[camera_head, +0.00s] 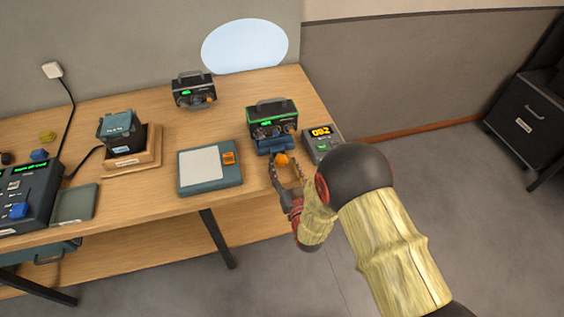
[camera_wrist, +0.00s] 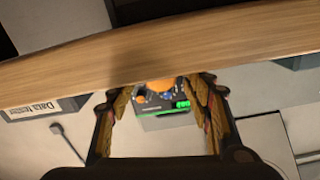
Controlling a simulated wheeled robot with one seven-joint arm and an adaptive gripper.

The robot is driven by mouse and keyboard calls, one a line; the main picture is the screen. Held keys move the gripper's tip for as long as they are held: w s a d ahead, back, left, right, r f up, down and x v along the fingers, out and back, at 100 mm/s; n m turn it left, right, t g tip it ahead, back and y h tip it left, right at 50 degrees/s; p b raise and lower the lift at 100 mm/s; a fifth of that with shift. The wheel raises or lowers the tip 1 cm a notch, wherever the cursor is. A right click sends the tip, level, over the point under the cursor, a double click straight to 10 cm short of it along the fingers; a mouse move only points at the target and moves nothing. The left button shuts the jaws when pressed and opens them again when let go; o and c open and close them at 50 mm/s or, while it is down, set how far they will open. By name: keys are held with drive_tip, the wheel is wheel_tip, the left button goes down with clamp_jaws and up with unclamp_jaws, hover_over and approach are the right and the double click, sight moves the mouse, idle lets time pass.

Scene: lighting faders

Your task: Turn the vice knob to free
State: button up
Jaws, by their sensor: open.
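The vice (camera_head: 272,147) is a blue block at the table's right front, below a dark device (camera_head: 271,120) with a green-lit top edge. Its orange knob (camera_head: 281,159) faces the front table edge. My gripper (camera_head: 287,170) is open at that edge, its fingertips close to the knob. In the wrist view, the knob (camera_wrist: 160,84) shows between the two spread fingers (camera_wrist: 163,92), partly cut off by the wooden edge. The device's green display (camera_wrist: 182,104) shows beyond it. I cannot tell whether the fingers touch the knob.
A small unit with an orange display (camera_head: 320,140) stands just right of the vice. A teal pad with a white sheet (camera_head: 208,166) lies to the left. A second dark device (camera_head: 193,90) stands behind. The tabletop (camera_head: 240,112) between them is clear.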

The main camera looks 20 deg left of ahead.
drive_tip(key=shift+x, duration=1.3)
drive_tip(key=shift+c, duration=0.9)
drive_tip(key=c, duration=1)
drive_tip(key=shift+n+b, duration=0.95)
drive_tip(key=shift+n, duration=0.55)
drive_tip(key=o, duration=1.1)
drive_tip(key=shift+o, duration=0.4)
drive_tip(key=shift+s, duration=0.1)
